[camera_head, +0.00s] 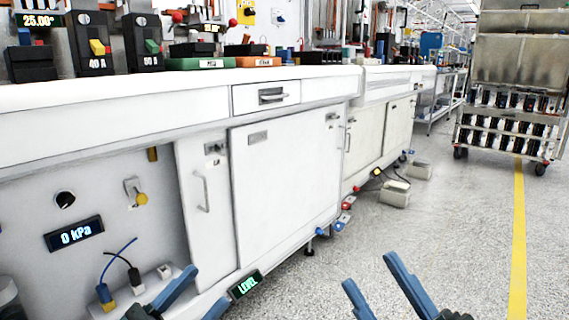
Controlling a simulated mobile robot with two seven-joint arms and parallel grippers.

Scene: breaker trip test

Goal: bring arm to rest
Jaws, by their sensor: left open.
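My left gripper (208,285) is at the bottom of the head view, left of centre. Its two blue fingers are apart and nothing shows between them. My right gripper (368,270) is at the bottom, right of centre, over the floor. Its blue fingers are spread, with only floor between them. Both are low in front of the white workbench (165,112) and look apart from its top. The rest of both arms is out of the picture.
On the bench stand a black breaker marked 40 A (87,42), another black breaker (143,42), a green tray (200,64) and an orange tray (262,61). A 0 kPa display (74,234) is below. A metal cart (512,85) stands right. Open floor (450,220) lies between.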

